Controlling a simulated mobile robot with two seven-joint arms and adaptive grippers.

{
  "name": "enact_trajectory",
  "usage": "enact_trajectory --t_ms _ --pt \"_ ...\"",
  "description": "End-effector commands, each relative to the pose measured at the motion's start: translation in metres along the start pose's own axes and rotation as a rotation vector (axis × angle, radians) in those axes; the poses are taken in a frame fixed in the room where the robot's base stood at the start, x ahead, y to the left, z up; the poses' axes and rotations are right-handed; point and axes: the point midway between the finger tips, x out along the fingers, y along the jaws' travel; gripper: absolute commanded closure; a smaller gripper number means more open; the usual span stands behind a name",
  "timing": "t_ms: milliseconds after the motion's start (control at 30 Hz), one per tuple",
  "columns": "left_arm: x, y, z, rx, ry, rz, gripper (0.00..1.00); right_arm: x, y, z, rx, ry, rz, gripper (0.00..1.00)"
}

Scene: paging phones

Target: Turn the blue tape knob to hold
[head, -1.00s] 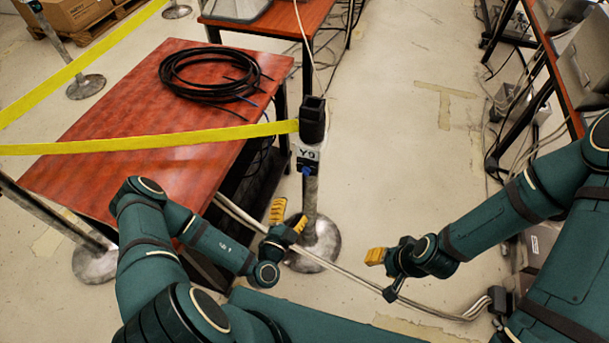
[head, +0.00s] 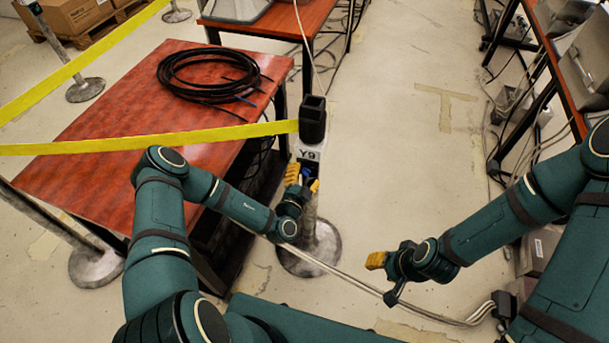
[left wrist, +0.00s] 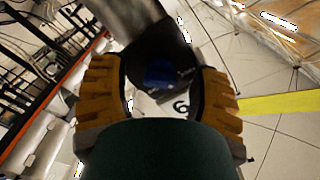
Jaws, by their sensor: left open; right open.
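The blue tape knob (head: 307,172) sits on the front of the post (head: 313,120), just below its white Y9 label (head: 308,155). A yellow tape (head: 150,145) runs left from the post head. My left gripper (head: 302,180) is open at the knob, with its yellow fingers on either side of it in the head view. In the left wrist view the blue knob (left wrist: 160,73) shows between the two open yellow fingers (left wrist: 160,92); whether they touch it I cannot tell. My right gripper (head: 376,260) is open and empty above the floor at the right.
A red-brown table (head: 110,115) with a coil of black cable (head: 205,75) stands left of the post. Pale cables (head: 400,297) cross the floor by the post's round base (head: 310,262). The floor right of the post is mostly clear.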

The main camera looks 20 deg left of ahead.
Motion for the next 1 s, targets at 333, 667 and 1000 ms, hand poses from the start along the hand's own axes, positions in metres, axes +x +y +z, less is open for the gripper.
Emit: enact_trajectory --t_ms 333,667,1000 --pt "0.002 0.000 0.000 0.000 0.000 0.000 0.47 0.000 0.000 0.000 0.000 0.000 0.000 0.57" --pt "0.002 0.000 0.000 0.003 -0.001 0.000 1.00 0.000 0.000 0.000 0.000 0.000 0.000 0.57" --pt "0.002 -0.003 -0.001 0.106 -0.003 -0.002 1.00 -0.013 -0.005 0.001 0.001 -0.006 0.000 0.57"
